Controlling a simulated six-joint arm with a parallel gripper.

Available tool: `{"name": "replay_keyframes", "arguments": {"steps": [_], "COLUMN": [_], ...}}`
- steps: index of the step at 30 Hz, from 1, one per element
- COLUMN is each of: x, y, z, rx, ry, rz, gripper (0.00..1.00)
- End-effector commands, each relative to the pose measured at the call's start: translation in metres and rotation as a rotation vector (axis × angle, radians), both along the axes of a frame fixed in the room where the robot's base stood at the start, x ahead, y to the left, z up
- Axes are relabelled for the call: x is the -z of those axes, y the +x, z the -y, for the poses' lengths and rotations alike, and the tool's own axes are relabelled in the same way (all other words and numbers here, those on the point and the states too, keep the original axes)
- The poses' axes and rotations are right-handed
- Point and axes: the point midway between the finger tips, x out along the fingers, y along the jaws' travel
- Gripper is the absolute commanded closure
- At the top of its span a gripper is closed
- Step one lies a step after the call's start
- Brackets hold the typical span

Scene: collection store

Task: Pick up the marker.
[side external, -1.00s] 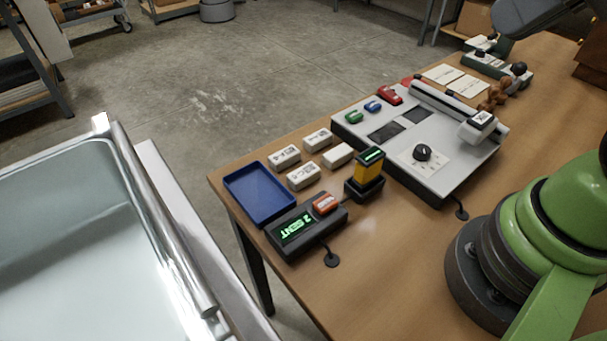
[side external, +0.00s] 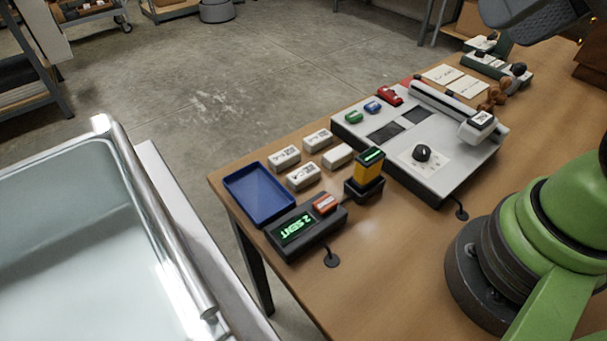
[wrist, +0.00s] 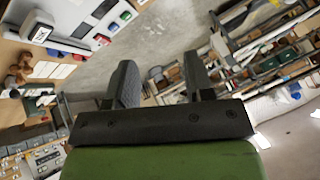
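No pen-shaped marker can be made out for certain. The closest candidate is a yellow upright block (side external: 369,168) with a dark, green-lit top, standing in a black holder (side external: 363,190) on the wooden table. I cannot tell if it is the marker. In the wrist view my gripper (wrist: 160,64) has its two dark fingers apart, with nothing between them. It points out over the floor and shelves, away from the block.
A glass-topped case (side external: 80,250) is at left.

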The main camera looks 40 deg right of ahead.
Motion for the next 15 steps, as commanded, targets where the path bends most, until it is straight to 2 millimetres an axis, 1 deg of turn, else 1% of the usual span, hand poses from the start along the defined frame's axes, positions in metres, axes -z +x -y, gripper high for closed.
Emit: {"name": "replay_keyframes", "arguments": {"steps": [1, 2, 3, 11, 14, 15], "x": [0.0, 0.0, 0.0, 0.0, -0.001, -0.002], "y": [0.0, 0.0, 0.0, 0.001, 0.008, 0.013], "z": [0.0, 0.0, 0.0, 0.0, -0.001, -0.001], "rx": [0.0, 0.0, 0.0, -0.001, -0.01, -0.017], "ry": [0.0, 0.0, 0.0, -0.001, -0.006, -0.01], "rz": [0.0, 0.0, 0.0, -0.002, -0.022, -0.038], "gripper": [0.4, 0.33, 0.3, 0.3, 0.3, 0.3]}}
